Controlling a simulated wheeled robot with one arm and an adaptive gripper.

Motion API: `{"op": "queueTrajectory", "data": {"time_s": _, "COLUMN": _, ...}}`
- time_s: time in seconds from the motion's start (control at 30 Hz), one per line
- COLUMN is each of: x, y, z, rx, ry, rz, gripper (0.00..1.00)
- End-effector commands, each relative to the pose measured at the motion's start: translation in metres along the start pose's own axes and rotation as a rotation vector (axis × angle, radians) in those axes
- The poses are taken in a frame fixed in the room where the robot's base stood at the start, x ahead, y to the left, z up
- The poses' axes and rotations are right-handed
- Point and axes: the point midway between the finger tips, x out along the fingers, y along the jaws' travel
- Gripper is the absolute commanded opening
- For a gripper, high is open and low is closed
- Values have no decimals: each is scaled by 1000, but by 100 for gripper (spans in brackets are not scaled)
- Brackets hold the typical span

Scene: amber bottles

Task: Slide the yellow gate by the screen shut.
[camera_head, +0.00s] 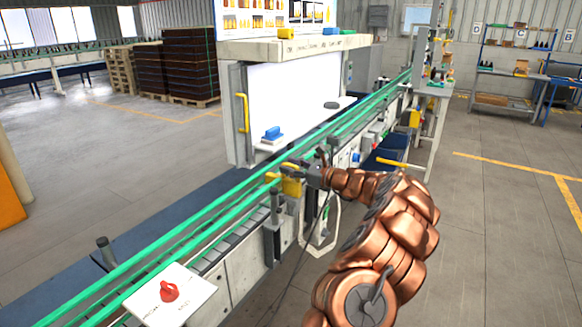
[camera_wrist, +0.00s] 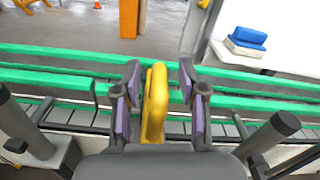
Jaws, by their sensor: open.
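The yellow gate (camera_head: 291,187) is a small yellow piece at the near side of the green-railed conveyor, in front of the white screen cabinet in the head view. In the wrist view its upright yellow part (camera_wrist: 154,105) stands between my fingers. My gripper (camera_head: 302,171) is at the gate, partly hiding it. In the wrist view my gripper (camera_wrist: 160,76) is open, one purple-padded finger on each side of the yellow part. I cannot tell whether either pad touches it. How far the gate is slid is hidden.
The green conveyor rails (camera_head: 190,226) run past the cabinet (camera_head: 238,135), which has a yellow handle (camera_head: 243,112). A blue block (camera_wrist: 248,38) sits on the cabinet's ledge. Grey posts (camera_wrist: 272,132) flank my gripper. A red knob (camera_head: 168,291) stands at the lower left. Floor at right is clear.

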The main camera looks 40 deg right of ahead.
Motion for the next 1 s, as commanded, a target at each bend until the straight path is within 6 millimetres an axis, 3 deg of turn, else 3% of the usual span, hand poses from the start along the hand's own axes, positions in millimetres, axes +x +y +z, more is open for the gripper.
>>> {"op": "queueTrajectory", "data": {"time_s": 0.17, "x": -12, "y": -1, "z": 0, "rx": 1, "ry": -1, "rz": -3, "gripper": 41}}
{"op": "queueTrajectory", "data": {"time_s": 0.7, "x": -105, "y": -2, "z": 1, "rx": -1, "ry": 0, "rz": -3, "gripper": 41}}
{"op": "queueTrajectory", "data": {"time_s": 1.0, "x": -120, "y": 0, "z": 0, "rx": 0, "ry": -1, "rz": 0, "gripper": 41}}
